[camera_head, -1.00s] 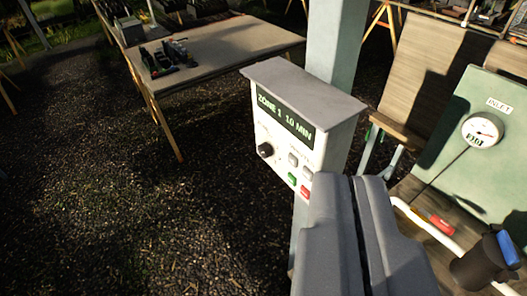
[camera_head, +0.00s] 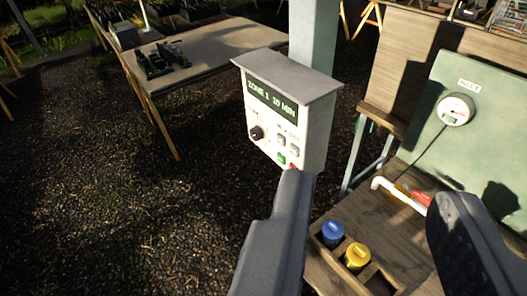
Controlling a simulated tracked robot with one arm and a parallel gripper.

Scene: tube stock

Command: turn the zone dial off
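The zone dial (camera_head: 257,132) is a small black knob on the left of the pale control box (camera_head: 316,123). The box is fixed to a post, and its display (camera_head: 271,101) reads "ZONE 1 10 MIN". Grey buttons (camera_head: 287,144) and a green button (camera_head: 281,158) sit right of and below the dial. A red button is partly hidden by my finger. My gripper (camera_head: 375,190) is open and empty, its two grey fingers wide apart. The left finger's tip shows just below the box; the right finger is far to the right. Neither finger touches the dial in this view.
A wooden tray (camera_head: 313,243) with a blue-capped and a yellow-capped item stands below, between the fingers. A table (camera_head: 215,50) stands behind left. Gravel left of the box is clear.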

